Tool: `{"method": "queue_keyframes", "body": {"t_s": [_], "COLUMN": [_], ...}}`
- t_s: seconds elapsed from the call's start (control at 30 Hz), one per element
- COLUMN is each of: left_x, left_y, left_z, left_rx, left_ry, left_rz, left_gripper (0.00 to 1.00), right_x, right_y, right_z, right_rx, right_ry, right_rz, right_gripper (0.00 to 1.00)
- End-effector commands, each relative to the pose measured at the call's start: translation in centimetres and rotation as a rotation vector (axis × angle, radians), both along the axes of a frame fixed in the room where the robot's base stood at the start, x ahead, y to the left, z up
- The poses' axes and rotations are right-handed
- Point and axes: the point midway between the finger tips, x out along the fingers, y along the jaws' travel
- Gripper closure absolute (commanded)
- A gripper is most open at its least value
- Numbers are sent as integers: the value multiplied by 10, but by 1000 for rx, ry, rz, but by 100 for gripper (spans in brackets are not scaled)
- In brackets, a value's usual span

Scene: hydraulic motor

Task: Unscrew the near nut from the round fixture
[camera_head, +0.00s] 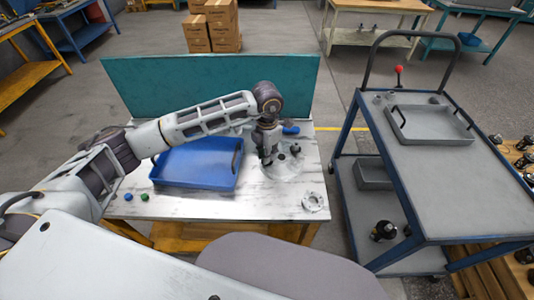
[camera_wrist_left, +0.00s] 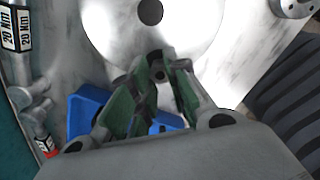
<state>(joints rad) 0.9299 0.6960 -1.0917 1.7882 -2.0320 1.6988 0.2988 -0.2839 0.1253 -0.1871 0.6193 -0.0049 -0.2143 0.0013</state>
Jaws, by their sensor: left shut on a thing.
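The round fixture (camera_head: 282,172) is a pale disc on the worktable, right of the blue tray. A dark upright part (camera_head: 295,149) stands on its far right side. My left gripper (camera_head: 267,158) reaches down over the fixture's left part. In the left wrist view, the fixture's bright round face (camera_wrist_left: 185,40) with a dark hole shows beyond the gripper's green-padded fingers (camera_wrist_left: 162,75). The fingers are closed together around a small part, apparently the near nut, mostly hidden between the pads. I cannot tell how far it sits on its thread. My right gripper is not in view.
A blue tray (camera_head: 158,183) lies left of the fixture, close under my left arm. A pale flanged ring (camera_head: 313,201) lies at the table's front right. A teal panel (camera_head: 215,84) closes the back. A grey cart (camera_head: 436,170) stands to the right.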

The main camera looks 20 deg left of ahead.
Motion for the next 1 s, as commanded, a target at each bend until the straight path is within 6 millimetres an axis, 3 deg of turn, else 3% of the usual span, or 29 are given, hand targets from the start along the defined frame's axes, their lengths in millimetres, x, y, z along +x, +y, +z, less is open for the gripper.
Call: {"method": "queue_keyframes", "body": {"t_s": [0.5, 0.87, 0.9, 1.0], "left_x": [0, 0, 0, 0], "left_y": [1, 1, 1, 1], "left_z": [0, 0, 0, 0], "left_rx": [2, 2, 2, 1], "left_ry": [1, 1, 1, 2], "left_rz": [294, 331, 331, 330], "left_gripper": [100, 100, 78, 70], "right_x": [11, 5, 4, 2], "right_y": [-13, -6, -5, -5], "right_z": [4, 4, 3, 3], "right_rx": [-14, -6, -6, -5], "right_ry": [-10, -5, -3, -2], "right_rz": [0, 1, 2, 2], "right_gripper": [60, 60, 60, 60]}}
